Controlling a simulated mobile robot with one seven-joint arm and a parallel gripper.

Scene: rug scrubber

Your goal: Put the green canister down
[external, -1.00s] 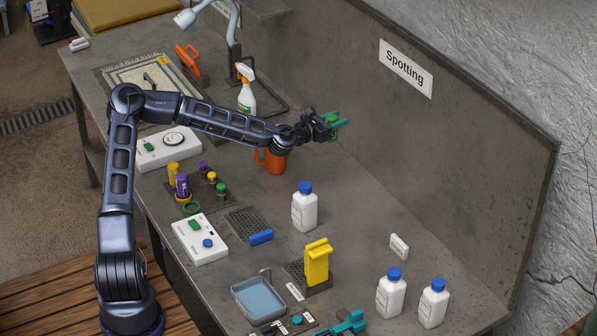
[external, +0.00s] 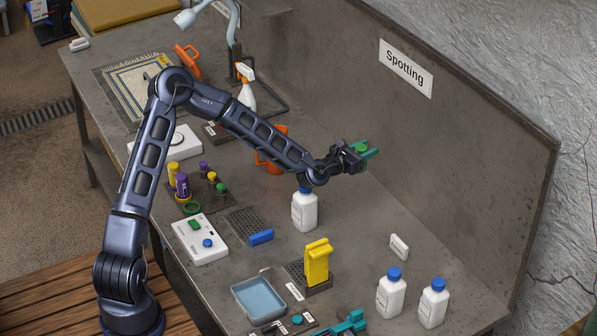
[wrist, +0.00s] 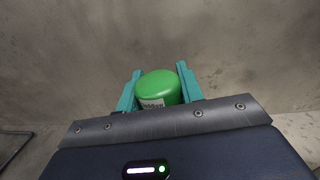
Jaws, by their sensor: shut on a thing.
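The green canister (wrist: 158,86) is held between the two teal fingers of my gripper (wrist: 158,92). In the wrist view its rounded green top and part of a white label show; its lower part is hidden by the gripper body. In the external view my gripper (external: 366,154) is at the right end of my arm, near the upright back panel, with a little green of the canister (external: 361,147) showing between the fingers. It appears to be above the bench. The gap to the surface cannot be told.
A white bottle with a blue cap (external: 304,212) stands just below my forearm, and an orange jug (external: 269,160) is partly hidden behind it. The grey back panel (external: 460,140) is close on the right. The bench (external: 355,215) right of the bottle is clear.

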